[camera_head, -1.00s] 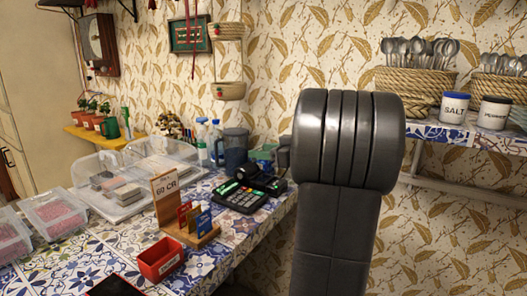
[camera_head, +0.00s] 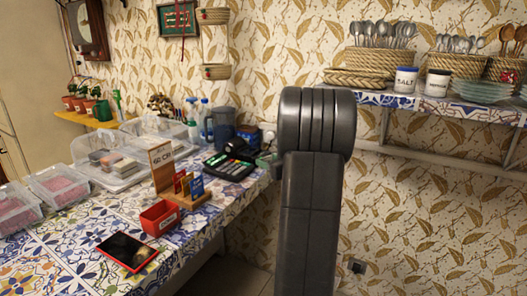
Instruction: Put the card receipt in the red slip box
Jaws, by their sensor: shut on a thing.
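I cannot make out the card receipt in this view. My grey arm rises through the middle of the picture, right of the counter. My gripper does not show clearly; the arm hides what is behind it, so I cannot see its fingers or anything in them.
A tablet (camera_head: 128,251) with a red edge lies in front of the box. Behind the box are a wooden card stand (camera_head: 184,193), a black keypad machine (camera_head: 229,166) and a dark jug (camera_head: 222,127). Clear plastic boxes (camera_head: 58,186) stand left. A shelf (camera_head: 440,106) holds jars and baskets.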

